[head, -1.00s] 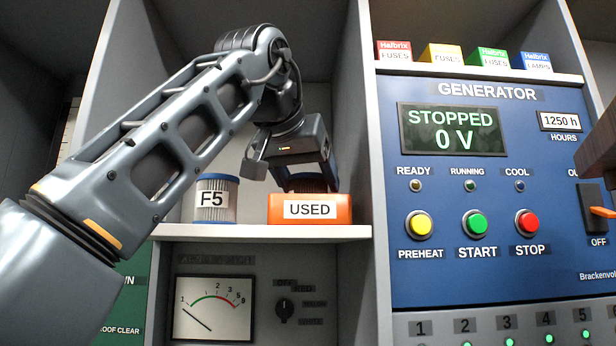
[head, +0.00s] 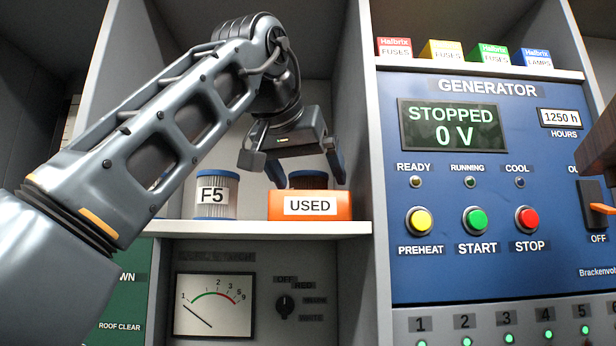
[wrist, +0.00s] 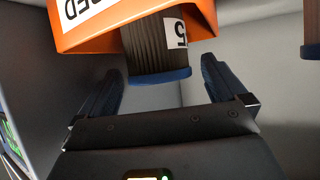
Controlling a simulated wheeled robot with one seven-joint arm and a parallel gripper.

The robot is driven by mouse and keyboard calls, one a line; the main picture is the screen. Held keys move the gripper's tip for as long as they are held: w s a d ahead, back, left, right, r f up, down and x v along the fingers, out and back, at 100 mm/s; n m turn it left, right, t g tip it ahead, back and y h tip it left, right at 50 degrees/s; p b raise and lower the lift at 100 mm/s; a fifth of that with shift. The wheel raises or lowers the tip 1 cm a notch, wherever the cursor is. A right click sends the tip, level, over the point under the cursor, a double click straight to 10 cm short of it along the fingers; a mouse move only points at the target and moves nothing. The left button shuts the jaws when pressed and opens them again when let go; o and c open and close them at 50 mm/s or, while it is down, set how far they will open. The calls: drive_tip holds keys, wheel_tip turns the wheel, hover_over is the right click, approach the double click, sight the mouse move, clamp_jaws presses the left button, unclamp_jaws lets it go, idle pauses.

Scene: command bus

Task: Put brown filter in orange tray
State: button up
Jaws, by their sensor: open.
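The brown filter (head: 308,181) stands in the orange tray (head: 345,205), which is marked USED, on the shelf. Only its upper part shows above the tray front in the head view. In the wrist view the filter (wrist: 157,47) has brown pleats, a blue end rim and a white label, and the orange tray (wrist: 205,15) is around its other end. My gripper (head: 306,165) is open just above the tray, its blue fingers spread on either side of the filter's top. The wrist view shows a gap between each finger and the filter.
A paler filter labelled F5 (head: 216,197) stands on the shelf (head: 205,229) left of the tray. The compartment's right wall (head: 352,120) is close to my gripper. The generator panel (head: 470,270) is to the right.

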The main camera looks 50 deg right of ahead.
drive_tip(key=b+v, duration=0.2)
drive_tip(key=v, duration=0.9)
drive_tip(key=shift+a, duration=0.15)
drive_tip(key=shift+o, duration=0.2)
